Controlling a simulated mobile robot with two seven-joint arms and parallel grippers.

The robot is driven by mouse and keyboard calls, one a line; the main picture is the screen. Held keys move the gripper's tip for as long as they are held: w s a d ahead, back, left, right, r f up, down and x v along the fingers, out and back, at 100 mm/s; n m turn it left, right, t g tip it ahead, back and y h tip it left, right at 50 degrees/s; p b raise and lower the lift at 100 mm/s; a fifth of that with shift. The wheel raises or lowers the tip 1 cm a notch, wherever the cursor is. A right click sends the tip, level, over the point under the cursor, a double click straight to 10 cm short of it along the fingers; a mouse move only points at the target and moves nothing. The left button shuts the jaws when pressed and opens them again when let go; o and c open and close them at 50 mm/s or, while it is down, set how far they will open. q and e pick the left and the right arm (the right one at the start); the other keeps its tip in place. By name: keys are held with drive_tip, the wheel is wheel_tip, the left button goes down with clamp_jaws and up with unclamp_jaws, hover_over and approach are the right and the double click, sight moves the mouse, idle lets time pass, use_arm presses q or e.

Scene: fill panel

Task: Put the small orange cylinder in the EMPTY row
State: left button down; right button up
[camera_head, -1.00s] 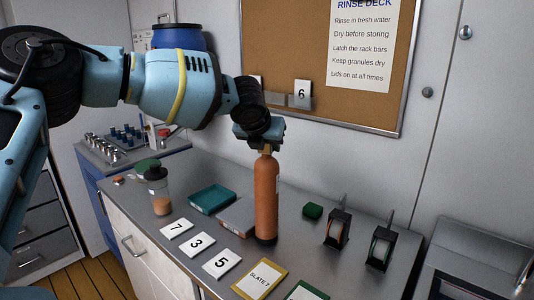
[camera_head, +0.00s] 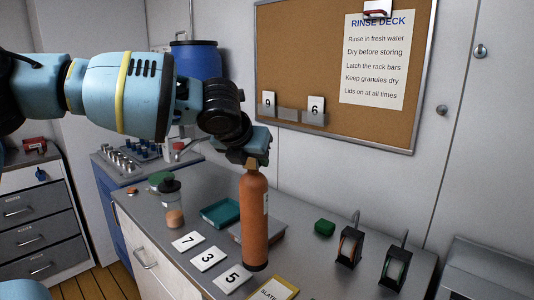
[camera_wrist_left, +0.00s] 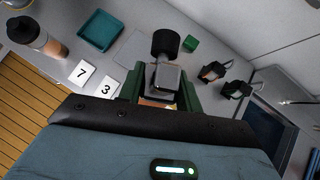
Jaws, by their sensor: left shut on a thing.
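The orange cylinder (camera_head: 254,220) stands upright over the grey counter in the head view, beside the number 5 card; whether its base touches the counter I cannot tell. My left gripper (camera_head: 253,160) is above it, shut on its top. In the left wrist view, the gripper's green fingers (camera_wrist_left: 160,95) are on either side of a grey fitting with a black knob (camera_wrist_left: 166,43); the orange body is almost wholly hidden below. No row marked EMPTY is readable. My right gripper is not in view.
Cards 7 (camera_head: 187,242), 3 (camera_head: 208,258) and 5 (camera_head: 232,278) lie in front. A teal tray (camera_head: 221,213), a clear bottle (camera_head: 173,205) and a green block (camera_head: 325,228) stand around. Two black holders (camera_head: 348,248) are at right. A yellow-edged slate (camera_head: 272,290) lies near the front.

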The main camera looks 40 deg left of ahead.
use_arm(q)
drive_tip(key=s+r, duration=0.1)
drive_tip(key=s, duration=0.5)
drive_tip(key=shift+p, duration=0.35)
drive_tip(key=shift+s+a, duration=0.1)
